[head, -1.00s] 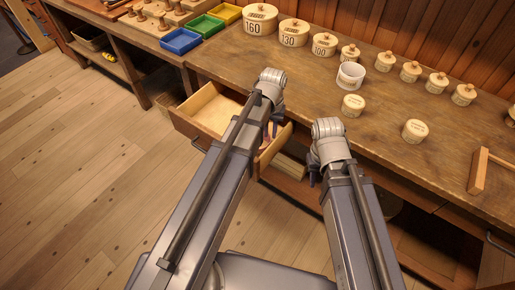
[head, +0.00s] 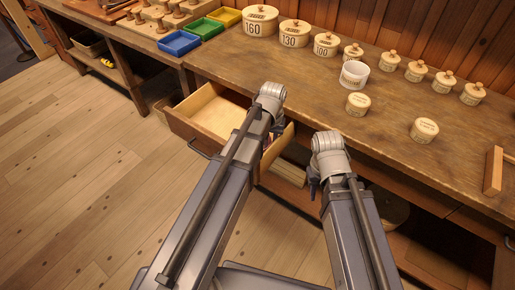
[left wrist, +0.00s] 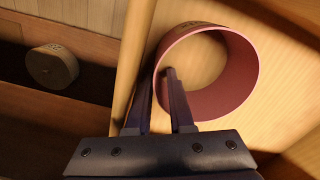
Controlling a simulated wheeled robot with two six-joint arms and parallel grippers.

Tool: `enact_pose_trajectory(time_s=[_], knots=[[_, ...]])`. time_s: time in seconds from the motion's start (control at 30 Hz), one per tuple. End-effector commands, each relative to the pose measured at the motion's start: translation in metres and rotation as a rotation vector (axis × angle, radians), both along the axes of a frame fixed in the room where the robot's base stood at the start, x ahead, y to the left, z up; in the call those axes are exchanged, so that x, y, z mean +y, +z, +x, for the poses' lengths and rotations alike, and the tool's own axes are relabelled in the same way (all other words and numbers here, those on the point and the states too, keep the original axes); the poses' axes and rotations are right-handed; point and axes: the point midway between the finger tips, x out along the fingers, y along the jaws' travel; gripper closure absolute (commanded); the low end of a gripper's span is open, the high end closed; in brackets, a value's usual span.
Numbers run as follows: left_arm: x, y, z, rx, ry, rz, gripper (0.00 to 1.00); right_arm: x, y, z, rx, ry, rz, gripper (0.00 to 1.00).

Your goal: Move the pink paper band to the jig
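The pink paper band (left wrist: 242,78) is a short open ring in the left wrist view, inside the pale wooden drawer (head: 190,126). My left gripper (left wrist: 158,74) reaches down into the drawer. One finger is inside the band and the other is outside, with the band's near-left wall between them. A gap shows between the fingers, and I see no clear grip on the wall. In the head view, my left arm hides most of the band. My right gripper (head: 314,187) hangs in front of the bench, mostly hidden by its own wrist. I cannot clearly identify the jig; an angled wooden piece (head: 493,171) stands at the bench's right.
The bench (head: 300,75) carries lidded tubs (head: 295,33), a white cup (head: 354,74) and two loose round tubs (head: 424,130). Blue (head: 180,43), green and yellow trays stand at the back left. A round object (left wrist: 52,66) lies beyond the drawer wall. The bench's front middle is clear.

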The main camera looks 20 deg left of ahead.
Motion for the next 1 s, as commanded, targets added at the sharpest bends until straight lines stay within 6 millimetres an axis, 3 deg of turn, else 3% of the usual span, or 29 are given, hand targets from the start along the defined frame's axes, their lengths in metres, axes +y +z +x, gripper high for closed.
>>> enact_pose_trajectory(time_s=[0.1, 0.3, 1.0], knots=[[0.0000, 0.0011, 0.0000, 0.000, 0.000, 0.000, 0.81, 0.0000, 0.0011, 0.0000, 0.000, 0.000, 0.000, 0.68], [0.0000, 0.0011, 0.0000, 0.000, 0.000, 0.000, 1.00, 0.0000, 0.0011, 0.0000, 0.000, 0.000, 0.000, 0.68], [0.0000, 0.0020, 0.0000, 0.000, 0.000, 0.000, 1.00, 0.0000, 0.0019, 0.0000, 0.000, 0.000, 0.000, 0.68]])
